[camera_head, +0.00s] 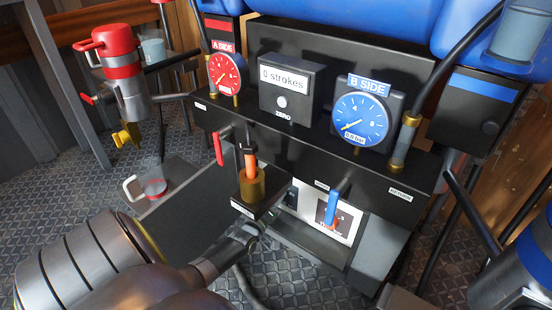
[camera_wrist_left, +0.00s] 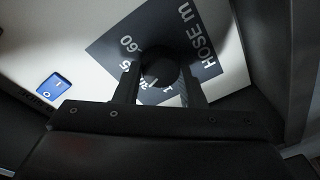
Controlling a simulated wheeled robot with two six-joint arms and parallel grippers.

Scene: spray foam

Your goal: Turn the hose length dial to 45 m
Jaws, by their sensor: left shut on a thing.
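The hose length dial is a round black knob (camera_wrist_left: 161,68) on a dark label plate (camera_wrist_left: 118,42) marked "HOSE m", seen in the left wrist view. The number 60 shows at the upper left of the knob; other numbers are partly covered. The knob's pointer is too dark to read. My left gripper (camera_wrist_left: 160,88) has one finger on each side of the knob and is shut on it. In the head view my left arm reaches in from the bottom left, and the dial cannot be made out there. My right gripper is not in view.
A blue rocker switch (camera_wrist_left: 54,86) sits on the white panel left of the dial. In the head view, a brass holder with an orange-tipped tool (camera_head: 251,180), a red lever (camera_head: 219,149) and a blue lever (camera_head: 331,208) stick out near the panel. Gauges stand above.

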